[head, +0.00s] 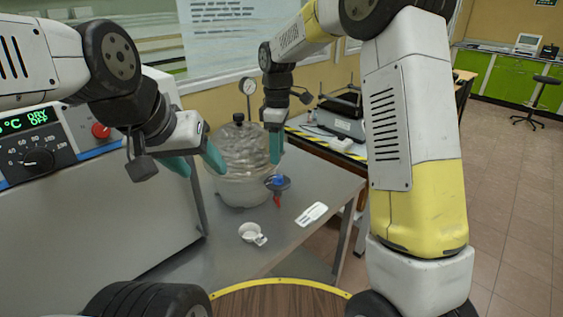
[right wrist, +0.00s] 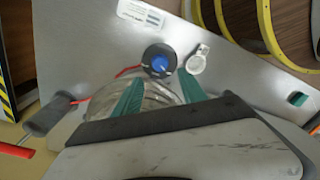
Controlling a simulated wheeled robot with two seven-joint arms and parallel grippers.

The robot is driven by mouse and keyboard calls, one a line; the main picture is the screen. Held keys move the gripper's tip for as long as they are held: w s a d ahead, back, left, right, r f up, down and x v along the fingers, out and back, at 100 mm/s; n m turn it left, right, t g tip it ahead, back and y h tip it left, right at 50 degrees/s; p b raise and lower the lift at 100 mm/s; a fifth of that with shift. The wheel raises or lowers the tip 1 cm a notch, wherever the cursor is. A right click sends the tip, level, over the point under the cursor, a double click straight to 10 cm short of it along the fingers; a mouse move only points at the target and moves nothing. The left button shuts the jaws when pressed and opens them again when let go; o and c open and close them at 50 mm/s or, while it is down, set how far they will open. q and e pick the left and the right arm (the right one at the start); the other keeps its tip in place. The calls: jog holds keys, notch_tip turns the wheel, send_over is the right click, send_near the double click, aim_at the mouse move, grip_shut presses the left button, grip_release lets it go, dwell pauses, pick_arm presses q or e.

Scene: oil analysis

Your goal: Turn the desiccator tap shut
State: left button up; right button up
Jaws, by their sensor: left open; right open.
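The desiccator (head: 240,165) is a clear, ribbed vessel with a black knob on top, standing on the grey bench. Its tap (head: 277,182) has a blue handle on a dark round disc at the vessel's right side, with a red part below. My right gripper (head: 275,150) points down just above the tap, open. In the right wrist view the blue tap (right wrist: 159,65) shows beyond and between the two teal fingers, with no visible contact. Part of the vessel is hidden by my gripper there. My left gripper (head: 196,163) is open and empty, left of the vessel.
An oven (head: 85,200) with dials is at left. The bench's front right is mostly clear.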

aim_at(277, 176)
jog(key=f, duration=0.7)
jog(key=shift+s+f, duration=0.2)
jog(key=shift+f, duration=0.15)
grip_shut()
